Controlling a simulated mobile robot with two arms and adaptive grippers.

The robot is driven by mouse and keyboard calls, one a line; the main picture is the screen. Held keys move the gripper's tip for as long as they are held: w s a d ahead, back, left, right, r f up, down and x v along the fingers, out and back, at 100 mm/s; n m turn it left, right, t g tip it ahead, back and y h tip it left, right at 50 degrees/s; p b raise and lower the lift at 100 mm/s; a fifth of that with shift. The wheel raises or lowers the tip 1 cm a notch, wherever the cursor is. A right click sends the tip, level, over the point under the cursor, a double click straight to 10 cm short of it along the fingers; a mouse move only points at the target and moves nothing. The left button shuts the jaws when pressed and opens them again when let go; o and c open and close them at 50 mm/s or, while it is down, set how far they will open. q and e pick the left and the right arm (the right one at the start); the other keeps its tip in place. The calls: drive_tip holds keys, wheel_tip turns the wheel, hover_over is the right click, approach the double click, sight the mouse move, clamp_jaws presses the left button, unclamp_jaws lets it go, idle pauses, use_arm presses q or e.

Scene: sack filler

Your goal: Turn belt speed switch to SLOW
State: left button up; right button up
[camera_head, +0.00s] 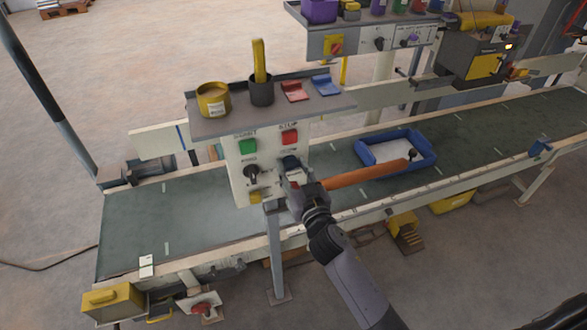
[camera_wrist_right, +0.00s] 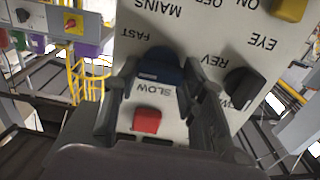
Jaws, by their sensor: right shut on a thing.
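The belt speed switch is a dark blue knob (camera_wrist_right: 160,68) between the FAST and SLOW labels, which appear upside down in the right wrist view. In the head view the blue knob (camera_head: 290,161) shows below the red STOP button (camera_head: 290,137) on the white control panel (camera_head: 240,186). My right gripper (camera_head: 289,172) is at the panel, shut on the knob, with a finger on each side of it in the wrist view. The fingers hide part of the knob, and I cannot tell exactly which label it points to. My left gripper is not in view.
A black FWD/REV knob (camera_head: 252,172) and a green START button (camera_head: 248,146) sit close left of my gripper. A shelf (camera_head: 240,122) with cups overhangs the panel. A blue tray (camera_head: 426,160) and an orange-handled tool (camera_head: 367,174) are on the belt to the right.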

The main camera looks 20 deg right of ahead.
drive_tip(key=shift+n, duration=0.3)
drive_tip(key=n, duration=0.3)
drive_tip(key=shift+n, duration=0.4)
drive_tip(key=n, duration=0.4)
drive_tip(key=shift+a, duration=0.15)
drive_tip(key=n, duration=0.5)
drive_tip(key=shift+f, duration=0.1)
drive_tip(key=shift+f+n, duration=0.1)
drive_tip(key=shift+n, duration=2.2)
drive_tip(key=o, duration=1.2)
drive_tip(key=shift+c, duration=0.2)
